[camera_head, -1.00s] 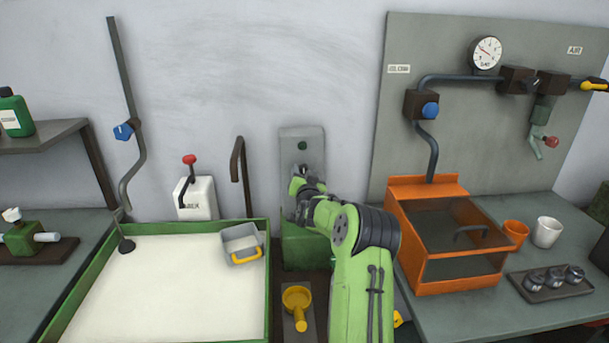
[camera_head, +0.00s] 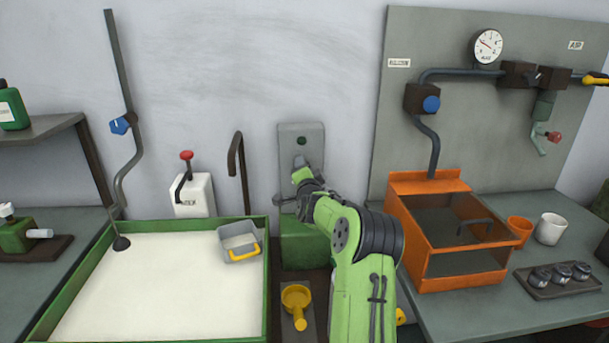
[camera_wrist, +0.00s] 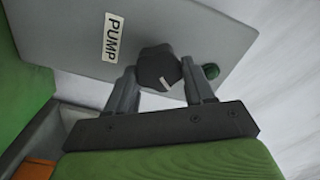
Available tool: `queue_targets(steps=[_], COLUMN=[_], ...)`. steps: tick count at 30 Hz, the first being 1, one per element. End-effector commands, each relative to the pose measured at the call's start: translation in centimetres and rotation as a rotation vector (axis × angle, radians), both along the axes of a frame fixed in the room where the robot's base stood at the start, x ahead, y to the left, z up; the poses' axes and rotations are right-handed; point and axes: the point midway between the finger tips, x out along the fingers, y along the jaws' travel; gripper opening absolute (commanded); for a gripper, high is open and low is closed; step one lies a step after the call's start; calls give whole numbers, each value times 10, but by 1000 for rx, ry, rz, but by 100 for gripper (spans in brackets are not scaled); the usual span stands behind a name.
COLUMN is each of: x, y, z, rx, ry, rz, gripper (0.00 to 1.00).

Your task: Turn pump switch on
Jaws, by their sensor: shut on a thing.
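The pump switch is a dark knob (camera_wrist: 158,69) with a white mark, on a grey panel (camera_wrist: 70,28) labelled PUMP in the wrist view. My gripper (camera_wrist: 160,80) has one finger on each side of the knob and is shut on it. In the head view the grey panel (camera_head: 314,133) stands on the wall behind the green housing. My gripper (camera_head: 300,192) is in front of its lower part and hides the knob there. A small green round part, perhaps a lamp or button (camera_wrist: 210,71), shows beside the knob; it also shows higher on the panel in the head view (camera_head: 302,141).
A green-rimmed tray (camera_head: 268,290) of white material lies to the left, with a grey scoop (camera_head: 238,243) in it. An orange box (camera_head: 460,281) stands right of my arm.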

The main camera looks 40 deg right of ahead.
Motion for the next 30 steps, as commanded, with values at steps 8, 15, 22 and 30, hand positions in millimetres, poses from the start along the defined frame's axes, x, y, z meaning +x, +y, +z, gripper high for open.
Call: queue_targets(steps=[8, 15, 22, 30], x=[-1, -1, -1, -1], y=[-1, -1, -1, -1], z=[-4, -5, -6, -7], rx=[201, 373, 517, 631], ry=[-168, -313, -433, -527], rz=[-2, -1, 0, -2], gripper=[22, 22, 22, 22])
